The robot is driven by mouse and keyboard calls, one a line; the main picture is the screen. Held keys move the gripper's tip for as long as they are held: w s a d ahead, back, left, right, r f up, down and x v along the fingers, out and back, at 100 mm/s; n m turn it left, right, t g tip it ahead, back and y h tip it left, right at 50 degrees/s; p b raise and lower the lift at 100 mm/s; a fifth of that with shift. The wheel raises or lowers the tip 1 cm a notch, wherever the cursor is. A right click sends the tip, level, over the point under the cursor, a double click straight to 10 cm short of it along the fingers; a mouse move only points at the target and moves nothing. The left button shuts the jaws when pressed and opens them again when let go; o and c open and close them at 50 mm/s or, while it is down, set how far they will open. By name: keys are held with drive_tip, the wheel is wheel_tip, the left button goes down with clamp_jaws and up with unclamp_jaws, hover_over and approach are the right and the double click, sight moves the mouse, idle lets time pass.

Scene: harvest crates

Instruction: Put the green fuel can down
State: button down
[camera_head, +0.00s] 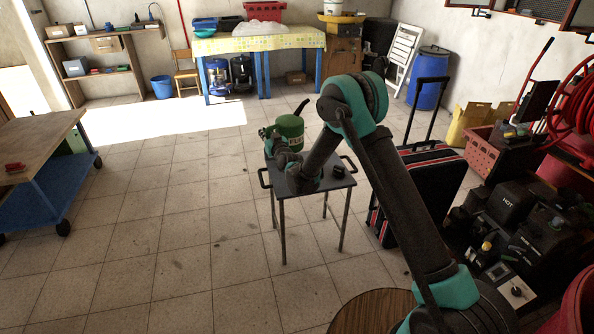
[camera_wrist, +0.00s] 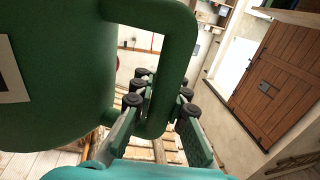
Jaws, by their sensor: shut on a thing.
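The green fuel can (camera_head: 289,133) has a pale label and a dark spout. In the head view it is upright at the back edge of a small dark side table (camera_head: 310,186) with side handles. I cannot tell whether its base touches the tabletop. My gripper (camera_head: 268,138) is at the can's left side. In the wrist view the can (camera_wrist: 55,75) fills the left, and my gripper (camera_wrist: 160,108) is shut on its handle, with fingers on both sides of the handle's lower part. My forearm hides part of the tabletop.
A small dark object (camera_head: 338,171) sits on the tabletop's right side. A black and red suitcase (camera_head: 425,182) stands close at the right. A blue workbench (camera_head: 45,160) is at the left. A long table with a yellow cloth (camera_head: 262,42) stands behind. The floor left of the side table is clear.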

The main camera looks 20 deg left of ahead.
wheel_tip(320, 180, down, 20)
drive_tip(key=shift+r, duration=0.25)
idle(0.3)
drive_tip(key=c, duration=2)
unclamp_jaws()
drive_tip(key=shift+f, duration=0.15)
drive_tip(key=shift+c, duration=0.2)
drive_tip(key=o, duration=0.5)
drive_tip(key=shift+o, duration=0.2)
